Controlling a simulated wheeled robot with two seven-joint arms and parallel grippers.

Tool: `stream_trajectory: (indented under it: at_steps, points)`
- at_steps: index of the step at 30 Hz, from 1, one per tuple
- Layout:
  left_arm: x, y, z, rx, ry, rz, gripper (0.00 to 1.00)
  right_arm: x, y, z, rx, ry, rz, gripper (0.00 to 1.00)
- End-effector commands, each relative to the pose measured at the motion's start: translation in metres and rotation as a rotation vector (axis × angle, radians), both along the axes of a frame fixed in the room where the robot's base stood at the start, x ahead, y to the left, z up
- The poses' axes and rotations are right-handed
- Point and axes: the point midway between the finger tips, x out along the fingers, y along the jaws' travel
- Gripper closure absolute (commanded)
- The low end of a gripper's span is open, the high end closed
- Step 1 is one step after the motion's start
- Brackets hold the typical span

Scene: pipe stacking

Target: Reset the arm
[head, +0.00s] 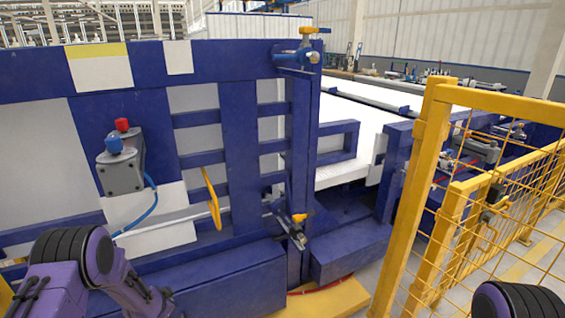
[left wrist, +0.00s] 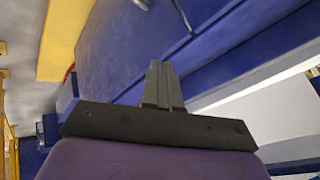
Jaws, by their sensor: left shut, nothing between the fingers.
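My left arm (head: 105,268), purple with black ribbed joints, comes in at the lower left of the head view. Its gripper is outside the head view. In the left wrist view my left gripper (left wrist: 162,85) shows with its two grey fingers together and nothing between them. The fingers point toward a blue surface, apart from it as far as I can tell. A piece of my right arm (head: 518,300) shows at the lower right corner of the head view; my right gripper is not in view.
A blue machine frame (head: 240,150) fills the left and middle. It carries a grey button box (head: 122,172) with red and blue buttons and a yellow handle (head: 212,200). A yellow mesh fence (head: 432,140) stands at the right. A yellow floor block (head: 330,298) lies below the frame.

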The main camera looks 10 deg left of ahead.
Motion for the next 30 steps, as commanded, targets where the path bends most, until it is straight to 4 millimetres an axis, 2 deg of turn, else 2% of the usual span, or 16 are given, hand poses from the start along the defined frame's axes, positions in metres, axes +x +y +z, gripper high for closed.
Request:
stream_trajectory:
  at_steps: [2,5,6,8,9,13,15,18,21,30]
  points:
    - [-0.005,-0.003,0.0,-0.094,-0.081,0.143,1.0,0.0,0.0,0.0,0.0,0.0,0.0,0.57]
    - [-0.052,-0.042,-0.016,-0.294,-0.149,0.42,1.0,0.0,0.0,0.003,0.0,0.0,0.0,0.57]
    - [-0.077,-0.06,-0.021,-0.354,-0.155,0.518,1.0,0.0,0.0,0.005,0.0,0.0,0.0,0.57]
    - [-0.118,-0.084,-0.026,-0.418,-0.156,0.656,1.0,0.0,0.0,0.008,0.0,0.0,0.0,0.57]
    - [-0.148,-0.099,-0.027,-0.446,-0.149,0.739,1.0,0.0,0.0,0.011,0.0,0.0,0.0,0.57]
    - [-0.248,-0.133,-0.017,-0.451,-0.098,0.938,1.0,0.0,0.0,0.019,0.0,0.0,0.0,0.57]
    - [-0.29,-0.144,-0.008,-0.421,-0.056,0.98,1.0,0.0,0.0,0.022,0.0,0.0,0.0,0.57]
    - [-0.329,-0.154,0.002,-0.376,0.018,0.975,1.0,0.0,0.0,0.025,0.0,0.0,0.0,0.57]
    - [-0.344,-0.162,0.005,-0.361,0.063,0.945,1.0,0.0,0.0,0.029,0.0,0.0,0.0,0.57]
    - [-0.344,-0.162,0.002,-0.358,0.068,0.942,1.0,0.0,0.0,0.028,0.0,0.0,0.0,0.57]
